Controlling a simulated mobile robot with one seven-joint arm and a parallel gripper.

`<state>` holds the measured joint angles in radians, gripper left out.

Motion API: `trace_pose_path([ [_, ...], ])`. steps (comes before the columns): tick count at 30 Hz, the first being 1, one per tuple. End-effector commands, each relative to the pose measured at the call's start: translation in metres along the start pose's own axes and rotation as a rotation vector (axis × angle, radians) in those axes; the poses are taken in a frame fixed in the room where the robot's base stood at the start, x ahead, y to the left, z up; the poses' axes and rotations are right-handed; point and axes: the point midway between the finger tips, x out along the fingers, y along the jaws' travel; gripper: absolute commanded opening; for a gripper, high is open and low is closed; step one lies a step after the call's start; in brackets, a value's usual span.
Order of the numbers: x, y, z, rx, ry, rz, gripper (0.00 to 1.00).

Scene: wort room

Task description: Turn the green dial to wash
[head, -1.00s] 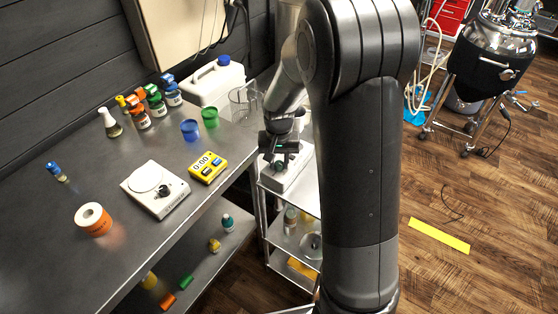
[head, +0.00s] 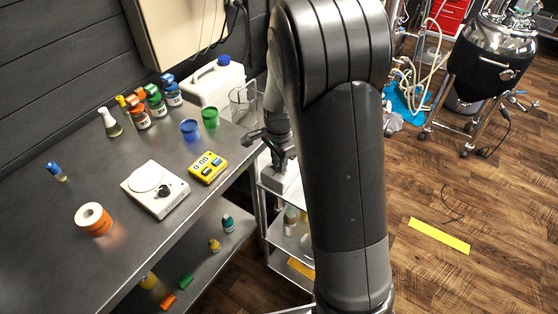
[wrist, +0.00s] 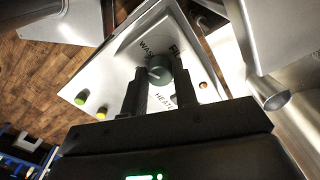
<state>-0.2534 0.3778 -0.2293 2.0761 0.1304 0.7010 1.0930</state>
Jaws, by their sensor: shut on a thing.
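The green dial (wrist: 158,68) sits on a pale slanted control panel (wrist: 105,78) in the wrist view. The panel bears the words WASH, HEAT and a partly hidden word beginning with FI. My gripper (wrist: 160,76) has one finger on each side of the dial and is shut on it. A small white mark shows on the dial, near its side toward me; exactly which word it points to I cannot tell. In the head view my gripper (head: 272,147) is over the panel box (head: 287,180) on the cart, and my arm hides much of it.
Green and yellow buttons (wrist: 90,106) and an orange light (wrist: 203,85) are on the panel. The steel bench (head: 150,155) at left holds a scale (head: 155,190), a yellow timer (head: 208,168), cups and bottles. A metal pipe (wrist: 265,105) is right of the panel. Floor at right is mostly clear.

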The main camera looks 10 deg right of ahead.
Motion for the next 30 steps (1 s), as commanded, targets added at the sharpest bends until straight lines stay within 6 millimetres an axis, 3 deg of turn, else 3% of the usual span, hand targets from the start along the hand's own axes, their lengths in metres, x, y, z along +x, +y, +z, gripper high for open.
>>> trace_pose_path([
  [15,0.0,-0.0003,-0.0001,0.307,0.0,-0.001,0.04],
  [30,0.0001,-0.0003,0.0,0.351,0.0,-0.001,0.04],
])
